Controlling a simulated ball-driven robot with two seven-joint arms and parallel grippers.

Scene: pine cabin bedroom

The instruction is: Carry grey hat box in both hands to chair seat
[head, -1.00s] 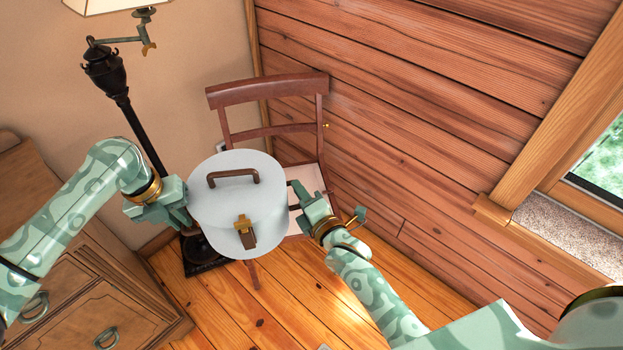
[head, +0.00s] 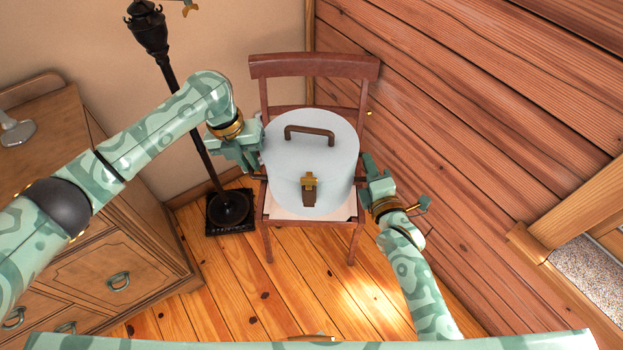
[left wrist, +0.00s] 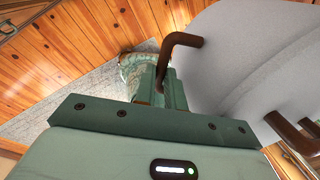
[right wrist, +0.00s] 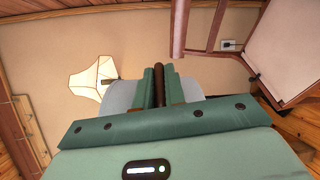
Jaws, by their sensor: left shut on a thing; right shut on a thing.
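The grey hat box (head: 335,179) is upright in the head view, with a brown top handle and a front clasp. My left gripper (head: 258,163) is shut on its left side handle; the brown side handle (left wrist: 176,44) runs between the fingers in the left wrist view. My right gripper (head: 368,180) is shut on the opposite side handle, which shows between its fingers in the right wrist view (right wrist: 159,86). The chair's pale seat (head: 284,213) shows below the box in the head view. In the right wrist view a gap shows between box (right wrist: 122,94) and seat (right wrist: 290,52).
The chair's wooden back (head: 314,67) rises behind the box. A black floor lamp (head: 190,120) stands to the left of the chair, near my left arm. A wooden dresser (head: 110,235) is at the left. The plank wall (head: 470,130) is close on the right.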

